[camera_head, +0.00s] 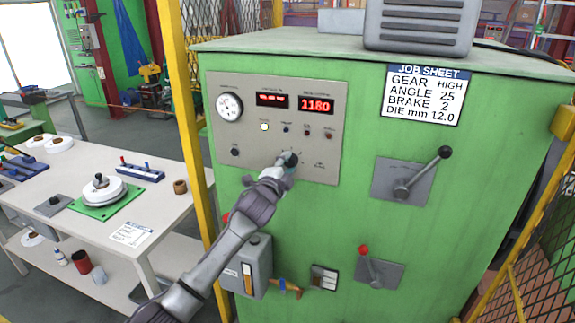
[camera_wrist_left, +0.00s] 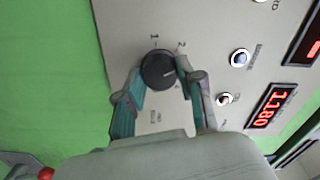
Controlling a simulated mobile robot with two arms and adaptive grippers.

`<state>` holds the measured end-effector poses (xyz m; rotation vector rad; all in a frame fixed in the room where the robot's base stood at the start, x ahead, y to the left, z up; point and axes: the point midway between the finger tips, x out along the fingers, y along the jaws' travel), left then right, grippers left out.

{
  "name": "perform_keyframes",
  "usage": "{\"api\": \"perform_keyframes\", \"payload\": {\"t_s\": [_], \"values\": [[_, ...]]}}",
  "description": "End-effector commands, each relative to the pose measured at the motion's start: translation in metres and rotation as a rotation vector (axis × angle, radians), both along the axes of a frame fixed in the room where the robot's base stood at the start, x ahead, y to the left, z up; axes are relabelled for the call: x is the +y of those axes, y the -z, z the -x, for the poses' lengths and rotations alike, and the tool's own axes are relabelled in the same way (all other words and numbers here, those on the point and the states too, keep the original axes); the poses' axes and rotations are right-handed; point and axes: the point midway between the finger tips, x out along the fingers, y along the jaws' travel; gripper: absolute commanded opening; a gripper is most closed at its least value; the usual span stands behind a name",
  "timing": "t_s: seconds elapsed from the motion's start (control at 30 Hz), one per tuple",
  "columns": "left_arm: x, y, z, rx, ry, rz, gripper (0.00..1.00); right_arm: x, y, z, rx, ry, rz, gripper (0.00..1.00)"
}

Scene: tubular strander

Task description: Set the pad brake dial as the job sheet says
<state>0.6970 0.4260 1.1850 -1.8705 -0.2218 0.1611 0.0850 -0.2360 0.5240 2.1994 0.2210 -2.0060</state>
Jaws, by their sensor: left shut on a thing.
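The job sheet (camera_head: 424,94) on the green cabinet reads gear HIGH, angle 25, brake 2, die mm 12.0. The dial (camera_wrist_left: 157,69) is a round black knob on the grey control panel (camera_head: 255,158). In the left wrist view its pale pointer line points to the right side, with small numerals 1 and 2 printed around it. My left gripper (camera_wrist_left: 160,84) is shut on the dial, one finger on either side. In the head view the left gripper (camera_head: 283,164) reaches the panel's lower part and covers most of the dial. My right gripper is not in view.
The panel also carries a gauge (camera_head: 229,106), a red display reading 1180 (camera_head: 316,104), small buttons and another black knob (camera_head: 235,152). Two levers, one black-knobbed (camera_head: 404,190) and one red-knobbed (camera_head: 371,268), stand to the right. A yellow post (camera_head: 184,120) and a workbench (camera_head: 165,200) are left.

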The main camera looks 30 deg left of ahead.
Motion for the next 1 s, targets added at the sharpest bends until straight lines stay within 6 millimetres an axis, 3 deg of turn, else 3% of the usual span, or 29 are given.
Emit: {"api": "perform_keyframes", "payload": {"t_s": [0.43,1.0], "values": [[0.0003,0.0008,0.0001,-0.069,-0.001,0.298,0.03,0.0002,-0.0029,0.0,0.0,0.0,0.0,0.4],[0.0006,0.0011,0.0001,-0.088,-0.002,0.38,0.03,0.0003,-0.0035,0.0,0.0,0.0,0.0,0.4]]}}
